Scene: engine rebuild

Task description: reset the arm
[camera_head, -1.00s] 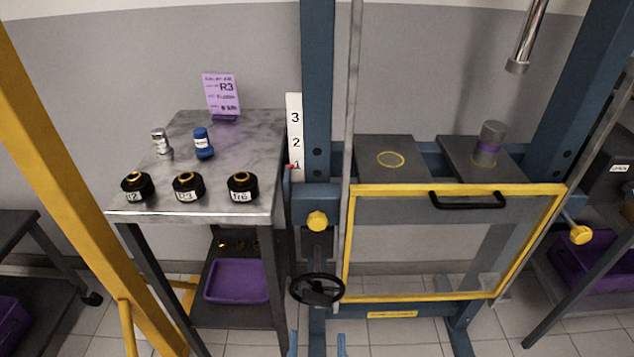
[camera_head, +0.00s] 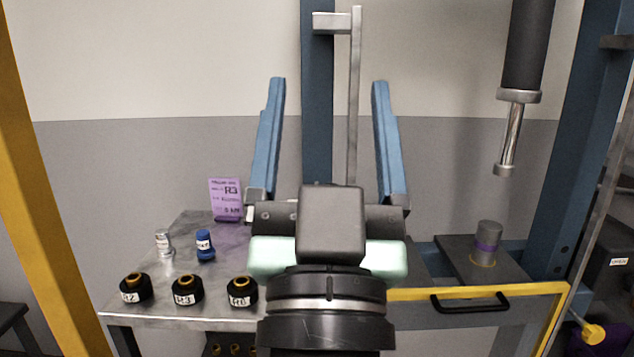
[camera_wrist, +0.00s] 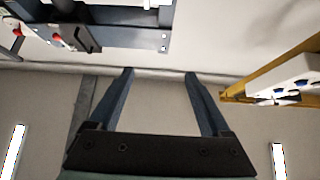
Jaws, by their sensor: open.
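My gripper (camera_head: 325,135) stands raised in the middle of the head view, its two blue fingers pointing up and spread wide apart. It is open with nothing between the fingers. In the wrist view the gripper (camera_wrist: 160,75) also shows empty, with wall and ceiling lights beyond it. My wrist and arm hide the right part of the work table and the middle of the press frame behind them.
The metal table (camera_head: 215,318) holds several black round parts, a silver bottle (camera_head: 164,243), a blue bottle (camera_head: 205,246) and a purple card (camera_head: 226,199). The yellow-edged guard (camera_head: 520,291), a grey cylinder (camera_head: 486,240) and the press ram (camera_head: 512,130) stand at right.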

